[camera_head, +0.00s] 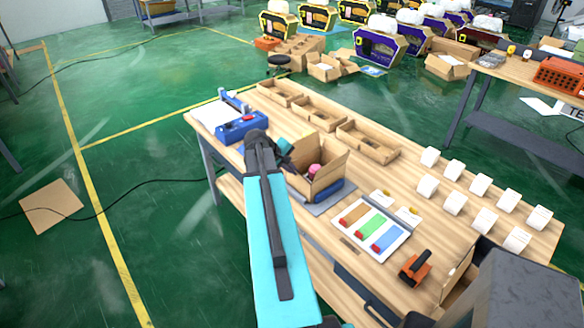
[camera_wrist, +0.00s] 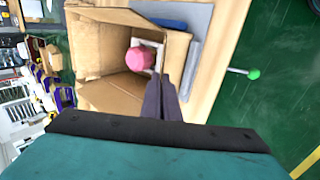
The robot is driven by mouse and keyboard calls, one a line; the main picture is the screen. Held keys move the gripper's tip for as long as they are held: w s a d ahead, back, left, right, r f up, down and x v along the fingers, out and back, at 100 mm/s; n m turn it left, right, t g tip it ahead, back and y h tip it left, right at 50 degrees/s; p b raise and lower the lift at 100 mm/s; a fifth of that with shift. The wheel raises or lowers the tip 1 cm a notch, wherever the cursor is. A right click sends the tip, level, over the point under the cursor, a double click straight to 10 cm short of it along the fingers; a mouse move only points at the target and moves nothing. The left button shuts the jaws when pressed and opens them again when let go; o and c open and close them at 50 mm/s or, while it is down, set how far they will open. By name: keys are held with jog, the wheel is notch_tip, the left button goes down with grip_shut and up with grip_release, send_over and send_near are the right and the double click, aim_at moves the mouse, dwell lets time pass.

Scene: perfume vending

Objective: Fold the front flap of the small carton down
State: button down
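The small open carton (camera_head: 325,178) stands on the wooden table, with a pink-capped item (camera_head: 314,170) inside. In the wrist view the carton (camera_wrist: 88,48) shows its flaps standing open: an upper flap (camera_wrist: 115,16), a lower flap (camera_wrist: 112,97) and a right flap (camera_wrist: 178,52). The pink cap (camera_wrist: 139,59) sits inside in a pale insert. My gripper (camera_wrist: 160,82) has its two dark fingers together, with nothing visible between them. Its fingertips are over the carton's lower right corner; I cannot tell if they touch.
A blue device (camera_head: 240,128) stands left of the carton. Open cardboard trays (camera_head: 368,142) lie behind it. A panel with coloured strips (camera_head: 370,228), an orange-handled tool (camera_head: 415,268) and several white rolls (camera_head: 454,202) lie to the right. A blue object lies beside the carton.

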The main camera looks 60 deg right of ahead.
jog(key=d+y+p, duration=0.1)
jog(key=y, duration=0.1)
jog(key=d+r+t+y+p, duration=0.1)
jog(key=y, duration=0.1)
jog(key=shift+s+r, duration=0.1)
jog(key=shift+s, duration=0.05)
jog(key=shift+s+d+f+t+y+b, duration=0.2)
jog(key=shift+d+t+y, duration=0.4)
jog(key=shift+y, duration=1)
jog(key=shift+s+d+f+t+y+b, duration=0.25)
jog(key=shift+d+t+y, duration=0.4)
jog(key=shift+y, duration=0.95)
jog(key=shift+s+d+f+t+y, duration=0.1)
jog(key=shift+s+d+t+y, duration=0.45)
jog(key=shift+y, duration=1.05)
jog(key=shift+w+d, duration=0.1)
jog(key=shift+w, duration=0.1)
jog(key=c, duration=2)
grip_release()
